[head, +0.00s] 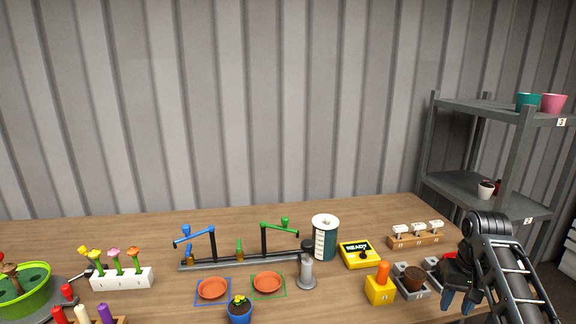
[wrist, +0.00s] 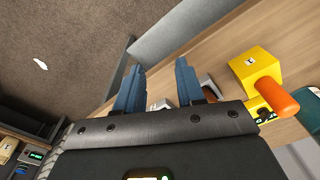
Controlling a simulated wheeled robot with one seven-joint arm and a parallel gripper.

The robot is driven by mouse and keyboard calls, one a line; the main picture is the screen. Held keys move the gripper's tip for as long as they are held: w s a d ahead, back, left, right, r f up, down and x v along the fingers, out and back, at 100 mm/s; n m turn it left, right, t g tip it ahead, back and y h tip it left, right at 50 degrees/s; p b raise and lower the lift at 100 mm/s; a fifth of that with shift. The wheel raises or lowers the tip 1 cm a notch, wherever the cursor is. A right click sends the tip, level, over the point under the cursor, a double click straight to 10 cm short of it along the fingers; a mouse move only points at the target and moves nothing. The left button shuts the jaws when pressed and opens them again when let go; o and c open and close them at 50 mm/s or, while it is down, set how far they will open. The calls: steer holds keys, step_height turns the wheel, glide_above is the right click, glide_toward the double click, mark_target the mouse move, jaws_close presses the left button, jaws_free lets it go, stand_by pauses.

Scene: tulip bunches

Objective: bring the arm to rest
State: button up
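My gripper (head: 457,301) hangs at the right end of the wooden table in the head view, in front of the grey holders there. In the wrist view the two blue fingers of my gripper (wrist: 163,88) stand well apart, with nothing held between them. My arm comes in from the lower right of the head view. The gripper hides part of a holder with something red behind it.
A yellow block with an orange peg (head: 380,285) and a dark brown pot (head: 414,277) stand just left of my gripper. The yellow READY box (head: 358,254) is farther back. The grey shelf (head: 480,190) rises behind my arm. Bare tabletop (head: 345,208) lies along the wall.

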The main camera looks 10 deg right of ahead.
steer(key=s+a+f+n+t, duration=0.2)
steer(key=s+a+f+t, duration=0.3)
steer(key=s+a+f, duration=0.95)
steer(key=s+a+f+t, duration=0.2)
steer(key=s+a, duration=0.3)
steer(key=s, duration=0.2)
steer(key=s+a+r+n+t, duration=0.1)
steer(key=s+a+r+t, duration=0.1)
steer(key=s+r, duration=0.45)
steer(key=s+a+r+n+t, duration=0.15)
steer(key=s+r, duration=0.25)
steer(key=s, duration=0.5)
steer(key=s+r+t, duration=0.2)
steer(key=s+r, duration=0.2)
steer(key=r, duration=0.4)
steer(key=s+r+t, duration=0.2)
steer(key=s+r, duration=0.2)
steer(key=r, duration=0.4)
steer(key=shift+s+a+n, duration=0.15)
steer(key=shift+a+n, duration=0.1)
steer(key=shift+n, duration=0.2)
